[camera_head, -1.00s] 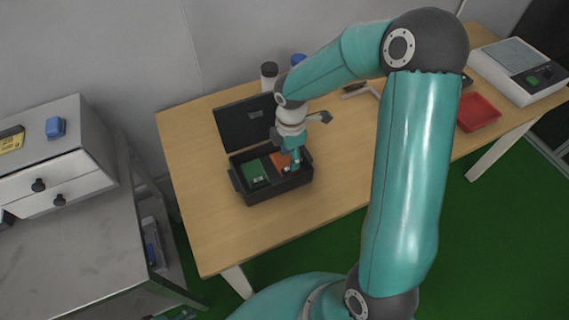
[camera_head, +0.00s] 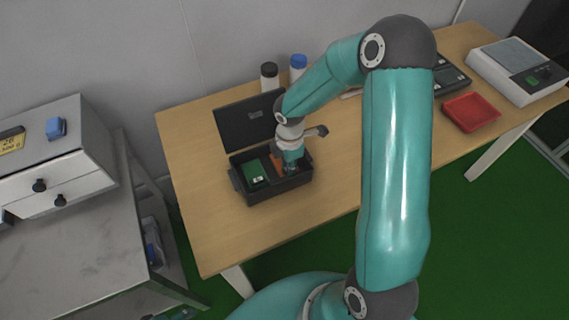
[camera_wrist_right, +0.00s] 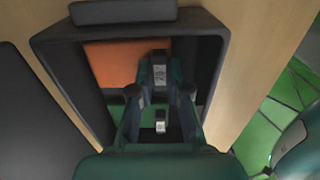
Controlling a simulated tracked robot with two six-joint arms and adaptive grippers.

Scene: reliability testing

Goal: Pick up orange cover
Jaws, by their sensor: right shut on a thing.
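The orange cover (camera_head: 277,160) lies in the right-hand part of an open black case (camera_head: 273,196) on the table. In the right wrist view the cover (camera_wrist_right: 112,66) shows as a flat orange piece beside the fingers, partly hidden by them. My right gripper (camera_head: 291,171) points down inside the case. In the right wrist view its fingers (camera_wrist_right: 160,95) are closed at the cover's edge. The exact contact is hidden. A green board (camera_head: 255,173) lies in the case, left of the cover. My left gripper is out of view.
The case's lid (camera_head: 248,122) stands open behind it. Two bottles, black-capped (camera_head: 269,76) and blue-capped (camera_head: 298,67), stand at the back. A red tray (camera_head: 470,112) and a white device (camera_head: 515,71) are to the right. Bare table surrounds the case's front.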

